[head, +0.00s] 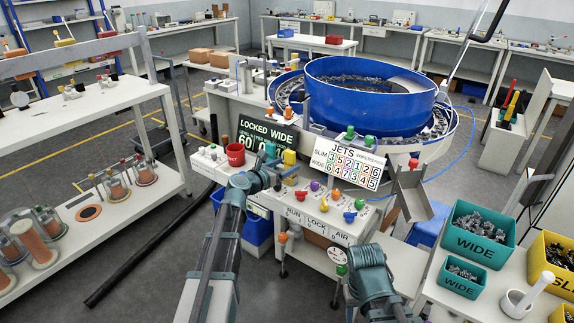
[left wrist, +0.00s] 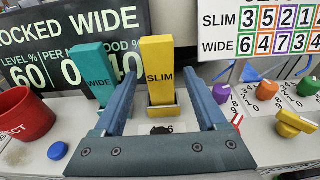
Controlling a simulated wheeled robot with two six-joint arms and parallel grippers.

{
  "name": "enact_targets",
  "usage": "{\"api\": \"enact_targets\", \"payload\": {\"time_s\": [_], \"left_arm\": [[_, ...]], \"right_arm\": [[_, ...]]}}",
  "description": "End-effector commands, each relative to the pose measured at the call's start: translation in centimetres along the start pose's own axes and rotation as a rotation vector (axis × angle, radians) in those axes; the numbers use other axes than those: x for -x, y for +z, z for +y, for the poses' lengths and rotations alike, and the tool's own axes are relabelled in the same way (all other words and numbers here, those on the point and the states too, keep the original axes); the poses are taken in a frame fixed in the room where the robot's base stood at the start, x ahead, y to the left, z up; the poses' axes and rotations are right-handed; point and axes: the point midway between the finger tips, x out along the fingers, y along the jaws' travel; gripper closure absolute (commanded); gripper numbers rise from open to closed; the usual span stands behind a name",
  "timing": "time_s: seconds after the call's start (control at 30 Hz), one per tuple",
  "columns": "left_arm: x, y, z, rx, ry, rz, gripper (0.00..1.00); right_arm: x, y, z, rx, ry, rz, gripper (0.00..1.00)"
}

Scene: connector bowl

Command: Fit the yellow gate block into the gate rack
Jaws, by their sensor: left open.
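The yellow gate block (left wrist: 158,72), marked SLIM, stands upright in a small slotted holder on the white bench top. It also shows in the head view (head: 290,157), just beyond my left gripper (head: 283,176). In the left wrist view my left gripper (left wrist: 163,100) is open, with one finger on each side of the yellow block in the picture. I cannot tell how far the block lies between the fingers. A teal block (left wrist: 93,70), marked WIDE, stands left of it, outside the left finger. My right arm shows at the lower right, but its fingers do not show. I cannot identify the gate rack for sure.
A red cup (head: 235,154) stands left of the blocks. Several coloured knobs and a JETS number board (head: 345,168) lie to the right. A LOCKED WIDE display (head: 265,137) and the blue bowl (head: 370,95) stand behind. Teal WIDE bins (head: 480,237) sit at the right.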

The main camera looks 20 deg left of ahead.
Motion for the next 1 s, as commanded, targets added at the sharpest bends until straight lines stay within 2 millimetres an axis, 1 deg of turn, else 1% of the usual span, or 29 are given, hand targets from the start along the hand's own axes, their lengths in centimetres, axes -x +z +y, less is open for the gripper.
{"api": "enact_targets", "payload": {"time_s": [0.03,0.2,0.4,0.5,0.7,1.0], "left_arm": [[1.5,0.1,-0.1,0.0,0.003,0.0,0.26],[5.2,0.1,-0.2,0.002,0.004,-0.001,0.26],[8.6,0.1,-0.2,0.001,0.003,0.0,0.26],[9.7,0.1,-0.1,0.002,0.002,-0.001,0.26],[10.7,0.0,-0.1,0.001,0.001,-0.001,0.26],[10.7,0.0,0.0,0.001,0.001,-0.001,0.26]], "right_arm": [[0.4,0.0,0.0,0.0,0.0,0.0,0.5],[1.1,0.1,0.1,0.0,0.0,0.0,0.5],[1.8,0.1,0.2,0.0,0.0,0.0,0.5],[2.0,0.1,0.2,0.0,0.0,0.0,0.5],[2.1,0.1,0.2,0.0,0.0,0.0,0.5],[2.1,0.1,0.2,0.0,0.0,0.0,0.5]]}}
